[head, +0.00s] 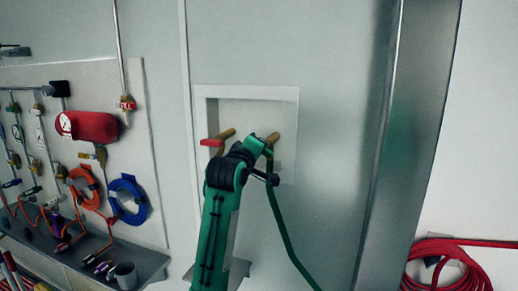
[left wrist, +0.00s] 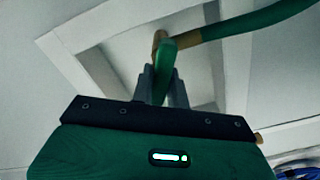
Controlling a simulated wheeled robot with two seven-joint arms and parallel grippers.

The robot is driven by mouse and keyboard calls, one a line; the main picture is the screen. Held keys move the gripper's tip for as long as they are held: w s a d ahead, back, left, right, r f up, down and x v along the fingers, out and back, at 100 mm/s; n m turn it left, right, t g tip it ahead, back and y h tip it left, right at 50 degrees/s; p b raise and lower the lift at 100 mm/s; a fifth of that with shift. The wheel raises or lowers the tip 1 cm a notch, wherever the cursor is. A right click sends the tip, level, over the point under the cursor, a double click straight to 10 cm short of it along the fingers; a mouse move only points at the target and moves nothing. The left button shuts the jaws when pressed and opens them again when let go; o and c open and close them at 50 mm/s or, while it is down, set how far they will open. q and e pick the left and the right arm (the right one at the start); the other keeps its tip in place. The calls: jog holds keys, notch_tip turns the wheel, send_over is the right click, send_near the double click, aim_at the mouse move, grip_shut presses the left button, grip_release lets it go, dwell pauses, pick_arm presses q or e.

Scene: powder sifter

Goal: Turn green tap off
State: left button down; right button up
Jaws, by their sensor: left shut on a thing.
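The green tap's handle (left wrist: 165,62) is between the fingers of my left gripper (left wrist: 163,88), which is shut on it. In the left wrist view the handle hangs from a brass fitting (left wrist: 158,38), and a green hose (left wrist: 265,20) runs off to the upper right. In the head view the brass body of this tap (head: 273,138) shows at the right of a wall recess, and the hose (head: 285,228) hangs down below it. My left gripper (head: 262,155) largely hides the handle there. My right gripper is not in view.
A red tap handle (head: 212,142) on a brass body sits left of the green tap, close to my arm. The white recess frame (head: 289,110) surrounds both. Left are gauges, hoses and a grey shelf (head: 140,262). A metal column (head: 405,145) and red hose (head: 440,247) are right.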

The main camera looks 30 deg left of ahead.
pick_arm(q)
jog(key=n, duration=0.3)
jog(key=shift+f+p, duration=0.15)
jog(key=shift+p, duration=0.2)
jog(key=shift+f+n+p, duration=0.15)
jog(key=shift+n+p, duration=0.2)
jog(key=shift+n, duration=1.05)
jog(key=shift+a, duration=0.1)
jog(key=c, duration=1.4)
grip_release()
jog(key=shift+s, duration=0.1)
